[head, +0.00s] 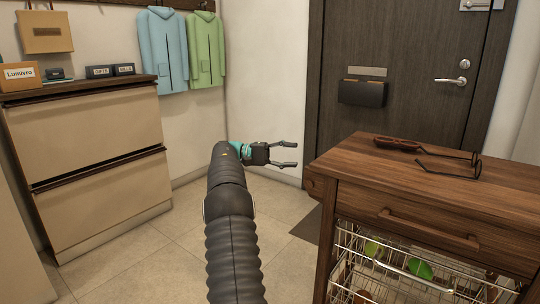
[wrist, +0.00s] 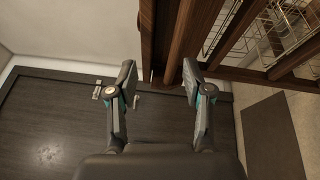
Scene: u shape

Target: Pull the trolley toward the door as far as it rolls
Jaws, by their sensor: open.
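The trolley (head: 345,165) stands at the right in the head view, with a brown wooden top, a drawer with a bar handle (head: 430,230) and wire baskets below. Its wooden edge and rails (wrist: 148,40) also show at the top of the wrist view. The dark door (head: 410,50) is behind it, with a silver lever handle (head: 450,81). My gripper (head: 296,155) is open and empty, just left of the trolley's far left corner. In the wrist view my gripper (wrist: 158,78) has its fingers spread, with trolley wood showing beyond the gap; I cannot tell any contact.
A brown-handled tool (head: 400,144) and glasses (head: 460,171) lie on the trolley top. A beige drawer cabinet (head: 90,130) stands at the left, with coats (head: 165,50) hanging beyond it. A dark mat (head: 308,225) lies beside the trolley. The tiled floor between is clear.

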